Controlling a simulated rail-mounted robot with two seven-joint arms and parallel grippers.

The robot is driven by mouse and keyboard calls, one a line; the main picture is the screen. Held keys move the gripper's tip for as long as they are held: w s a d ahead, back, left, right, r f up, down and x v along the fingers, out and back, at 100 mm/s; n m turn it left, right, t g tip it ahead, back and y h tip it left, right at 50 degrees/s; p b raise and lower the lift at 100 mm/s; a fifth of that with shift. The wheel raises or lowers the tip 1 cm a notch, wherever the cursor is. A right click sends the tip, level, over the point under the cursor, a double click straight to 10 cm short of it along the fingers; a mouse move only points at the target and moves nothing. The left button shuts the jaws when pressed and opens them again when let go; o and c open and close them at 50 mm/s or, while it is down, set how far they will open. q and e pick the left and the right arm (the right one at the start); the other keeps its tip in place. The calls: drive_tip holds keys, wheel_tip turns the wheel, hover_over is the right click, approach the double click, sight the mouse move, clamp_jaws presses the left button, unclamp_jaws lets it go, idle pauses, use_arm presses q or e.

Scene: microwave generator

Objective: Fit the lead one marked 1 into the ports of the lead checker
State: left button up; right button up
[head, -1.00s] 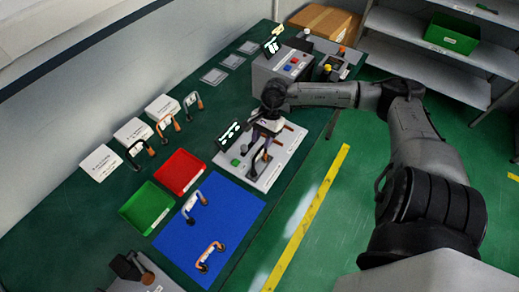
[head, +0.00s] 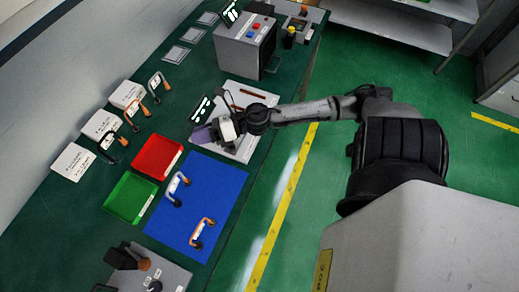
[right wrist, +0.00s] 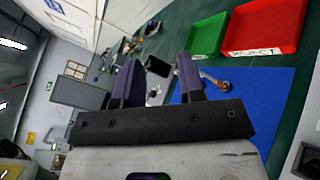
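Two leads lie on the blue mat: one with a pale handle (head: 175,184) and dark ends, and one with an orange handle (head: 202,231). Their number marks are too small to read. The lead checker (head: 245,150) is a pale board with a dark display (head: 202,110), behind my right gripper. My right gripper (head: 212,134) is above the checker's near side, partly covering the board and its ports. In the right wrist view its two purple fingers (right wrist: 156,80) stand apart with nothing held between them. An orange-ended lead (right wrist: 215,82) lies beyond the right finger. My left gripper is not in view.
Red (head: 157,157) and green (head: 130,197) trays lie left of the blue mat (head: 225,200). Several leads stand by white cards (head: 72,161) along the wall. A grey box with buttons (head: 243,45) stands behind the checker. A grey fixture (head: 160,275) is at the front.

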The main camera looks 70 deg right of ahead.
drive_tip(key=s+f+m+g+h, duration=0.1)
drive_tip(key=s+f+m+h, duration=0.25)
drive_tip(key=m, duration=0.45)
drive_tip(key=s+a+f+m+g+h, duration=0.1)
drive_tip(key=s+f+m+h, duration=0.15)
drive_tip(key=m+h, duration=0.45)
drive_tip(key=s+f+m+g+h, duration=0.15)
drive_tip(key=f+m, duration=0.25)
drive_tip(key=m, duration=0.6)
drive_tip(key=s+a+f+m+g+y, duration=0.2)
drive_tip(key=s+a+f+m+g, duration=0.2)
drive_tip(key=s+a+m+g, duration=0.3)
drive_tip(key=s+a, duration=0.1)
drive_tip(key=s, duration=0.4)
drive_tip(key=shift+s+a, duration=0.25)
drive_tip(key=shift+a, duration=0.05)
drive_tip(key=shift+g, duration=0.25)
